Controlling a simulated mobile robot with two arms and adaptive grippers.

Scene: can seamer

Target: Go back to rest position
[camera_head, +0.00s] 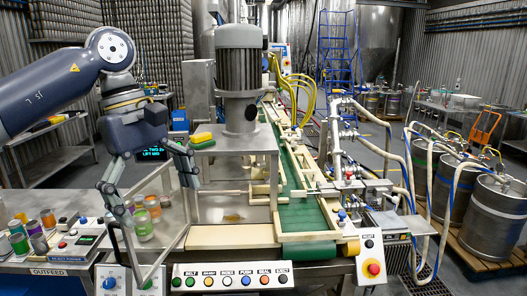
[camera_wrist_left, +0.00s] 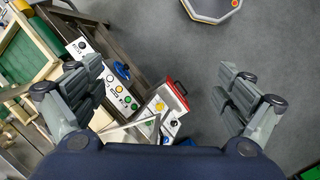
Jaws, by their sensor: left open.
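My left gripper (camera_head: 155,195) comes in from the left in the head view, pointing down in front of the can seamer (camera_head: 240,150). Its two fingers are spread apart with nothing between them. In the left wrist view the open gripper (camera_wrist_left: 160,82) hangs above the floor and the machine's front edge. Cans (camera_head: 146,212) show behind and between the fingers in the head view, partly hidden by them. My right gripper is not in view.
A button panel (camera_head: 232,277) runs along the seamer's front, with a red stop button (camera_head: 374,268) at its right. An outfeed table (camera_head: 50,270) with several cans stands at left. A green and yellow sponge (camera_head: 202,140) lies on the machine. Kegs (camera_head: 495,215) stand right.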

